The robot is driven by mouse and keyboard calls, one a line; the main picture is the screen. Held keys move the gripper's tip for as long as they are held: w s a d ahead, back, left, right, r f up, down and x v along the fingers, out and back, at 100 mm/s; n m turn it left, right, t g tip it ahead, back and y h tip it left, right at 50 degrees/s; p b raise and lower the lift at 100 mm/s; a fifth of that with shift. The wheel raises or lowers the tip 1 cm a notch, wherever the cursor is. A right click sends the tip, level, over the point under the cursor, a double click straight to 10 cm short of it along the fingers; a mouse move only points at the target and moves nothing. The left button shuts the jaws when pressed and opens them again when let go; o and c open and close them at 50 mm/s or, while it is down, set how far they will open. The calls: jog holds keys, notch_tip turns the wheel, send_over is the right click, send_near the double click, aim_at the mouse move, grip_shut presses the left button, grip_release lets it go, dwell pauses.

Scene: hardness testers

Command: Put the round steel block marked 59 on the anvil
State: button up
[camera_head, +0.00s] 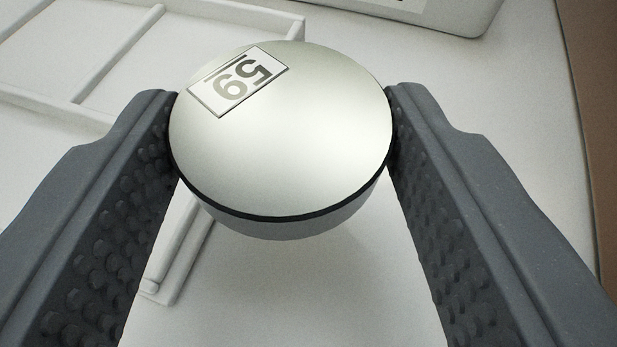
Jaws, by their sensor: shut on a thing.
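The round steel block (300,140) has a label that reads 59, turned in the picture. It shows a smooth bright top face, a dark band and a grey side. My gripper (282,125) is shut on this block, with one dark, studded finger on its left side and one on its right. The block is held above the white surface, its top face tilted towards the camera. The anvil is not in view.
A white tray (190,12) with dividers lies at the upper left, and part of its edge shows below the block. A pale machine or case (440,12) is cut off at the top right. The white table (520,130) is bare on the right, with its edge beyond.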

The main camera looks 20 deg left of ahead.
jog(key=shift+f, duration=0.85)
jog(key=shift+f, duration=0.3)
jog(key=o, duration=1.3)
jog(key=shift+s+r, duration=0.2)
jog(key=shift+r, duration=0.25)
jog(key=p+v, duration=0.1)
jog(key=v, duration=0.7)
jog(key=shift+s+d, duration=0.15)
jog(key=shift+s+b, duration=0.15)
jog(key=shift+b, duration=1.15)
